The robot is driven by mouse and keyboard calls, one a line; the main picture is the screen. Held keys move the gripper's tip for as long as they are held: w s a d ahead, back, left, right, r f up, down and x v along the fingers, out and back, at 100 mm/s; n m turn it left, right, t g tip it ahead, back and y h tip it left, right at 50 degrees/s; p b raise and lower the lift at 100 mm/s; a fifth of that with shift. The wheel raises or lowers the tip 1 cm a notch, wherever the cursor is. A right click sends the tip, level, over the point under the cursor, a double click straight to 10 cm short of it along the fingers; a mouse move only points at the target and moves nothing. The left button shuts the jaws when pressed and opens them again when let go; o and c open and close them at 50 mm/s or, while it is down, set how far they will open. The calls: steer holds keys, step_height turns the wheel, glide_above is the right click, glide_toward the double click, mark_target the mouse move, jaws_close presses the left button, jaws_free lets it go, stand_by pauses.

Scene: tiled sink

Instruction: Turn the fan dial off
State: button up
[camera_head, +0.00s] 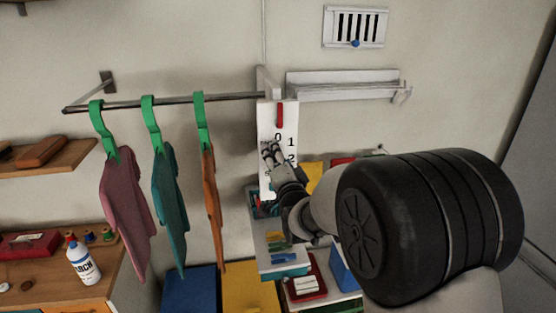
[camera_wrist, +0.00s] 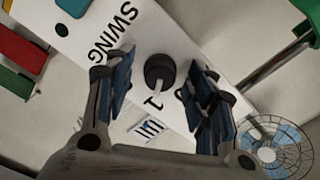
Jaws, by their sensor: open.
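The white fan control panel (camera_head: 264,118) hangs on the wall in the head view, with the digits 0, 1 and 2 showing. My gripper (camera_head: 271,155) is in front of it and hides the dial there. In the wrist view the fan dial (camera_wrist: 160,70) is a round black knob with a pale pointer, aimed toward the digit 1. The word SWING is on the panel (camera_wrist: 190,50). My gripper (camera_wrist: 158,82) is open, with one finger on each side of the dial. I cannot tell whether the fingers touch it.
A wire-caged fan (camera_wrist: 275,142) shows at the lower right of the wrist view. A rail (camera_head: 180,101) with shirts on green hangers is left of the panel. A white shelf (camera_head: 340,88) is at the upper right. Shelves with boxes (camera_head: 305,285) lie below.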

steer(key=c, duration=1.1)
steer(key=shift+b, duration=0.45)
steer(key=shift+n+b, duration=5.8)
steer(key=shift+n, duration=0.3)
